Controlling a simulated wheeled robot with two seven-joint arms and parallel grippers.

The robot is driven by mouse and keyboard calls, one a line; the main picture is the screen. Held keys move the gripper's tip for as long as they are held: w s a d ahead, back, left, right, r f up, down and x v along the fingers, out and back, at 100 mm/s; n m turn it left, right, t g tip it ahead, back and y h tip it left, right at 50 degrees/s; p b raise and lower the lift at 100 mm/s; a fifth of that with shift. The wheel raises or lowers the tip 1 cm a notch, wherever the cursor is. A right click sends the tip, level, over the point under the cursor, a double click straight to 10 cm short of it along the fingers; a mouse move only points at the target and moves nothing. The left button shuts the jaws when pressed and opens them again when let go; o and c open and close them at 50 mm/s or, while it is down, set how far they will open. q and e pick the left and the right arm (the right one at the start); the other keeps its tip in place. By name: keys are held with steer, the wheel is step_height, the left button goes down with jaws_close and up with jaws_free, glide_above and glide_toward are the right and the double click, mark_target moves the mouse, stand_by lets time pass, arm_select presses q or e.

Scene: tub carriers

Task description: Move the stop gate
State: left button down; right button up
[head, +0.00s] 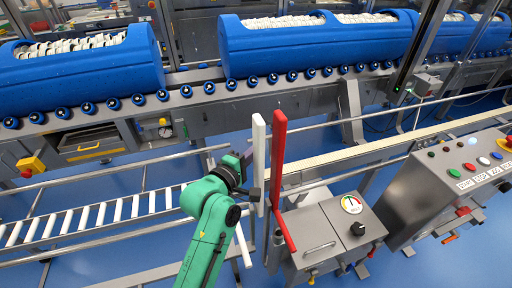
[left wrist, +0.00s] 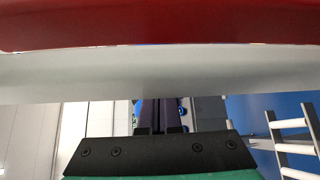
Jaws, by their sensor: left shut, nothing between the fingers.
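The stop gate shows as a red upright bar (head: 277,150) with a bent lower arm, beside a parallel white upright bar (head: 258,150), next to a grey cabinet (head: 325,235). My left gripper (head: 248,158) is at the left side of the white bar, partly hidden by it. In the left wrist view, the red bar (left wrist: 160,22) and the white bar (left wrist: 160,68) cross the top of the picture. The dark fingers of my left gripper (left wrist: 160,108) are shut and empty, their tips reaching toward the white bar. I cannot tell whether they touch it. My right gripper is not in view.
Large blue tubs (head: 315,45) with white contents stand on a roller conveyor (head: 220,95) behind. A lower roller track (head: 100,213) lies left, and a pale belt (head: 360,152) runs right. A control panel (head: 455,185) with buttons stands right. Metal rails run close around my left arm.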

arm_select(q)
steer(key=shift+s+r, duration=0.15)
stand_by(0.3)
steer(key=f+p+v, duration=0.1)
steer(key=p+v, duration=0.2)
steer(key=v, duration=1.1)
steer(key=shift+s+r+p, duration=0.25)
steer(key=shift+p, duration=0.05)
